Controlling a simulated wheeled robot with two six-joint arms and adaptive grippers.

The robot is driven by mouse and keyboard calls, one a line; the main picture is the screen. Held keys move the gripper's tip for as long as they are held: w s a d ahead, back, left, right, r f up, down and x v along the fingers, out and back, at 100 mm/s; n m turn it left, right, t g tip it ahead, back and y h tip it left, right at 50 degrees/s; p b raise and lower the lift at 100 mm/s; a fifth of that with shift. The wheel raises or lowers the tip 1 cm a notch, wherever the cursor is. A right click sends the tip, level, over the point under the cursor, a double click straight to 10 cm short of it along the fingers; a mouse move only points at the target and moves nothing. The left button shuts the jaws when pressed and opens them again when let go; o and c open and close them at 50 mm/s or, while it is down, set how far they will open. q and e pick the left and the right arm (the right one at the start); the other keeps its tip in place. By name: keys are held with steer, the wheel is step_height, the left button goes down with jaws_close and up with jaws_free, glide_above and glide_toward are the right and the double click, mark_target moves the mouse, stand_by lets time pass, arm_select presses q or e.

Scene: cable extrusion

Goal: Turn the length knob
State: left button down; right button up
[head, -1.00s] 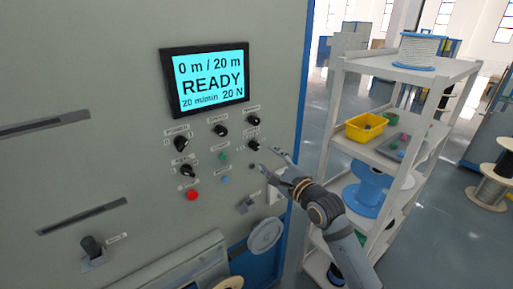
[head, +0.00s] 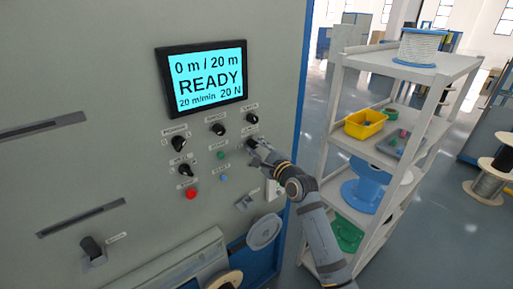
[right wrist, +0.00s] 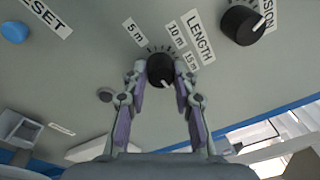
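The length knob (right wrist: 160,69) is black and round, with the label LENGTH and the marks 5 m, 10 m and 15 m around it in the right wrist view. Its light pointer line seems to face the lower right of that view. My right gripper (right wrist: 161,74) has its two fingers apart, one on each side of the knob; I cannot tell whether they touch it. In the head view the gripper (head: 253,149) is at the panel and partly covers the knob. The display (head: 207,78) reads 0 m / 20 m, READY, 20 m/min, 20 N. My left gripper is not in view.
The tension knob (right wrist: 241,24) is close to the length knob. A blue reset button (right wrist: 14,32) and a red button (head: 191,194) are on the same panel. A white shelf (head: 411,68) with spools and a yellow bin (head: 365,124) stands to the right.

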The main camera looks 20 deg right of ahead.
jaws_close()
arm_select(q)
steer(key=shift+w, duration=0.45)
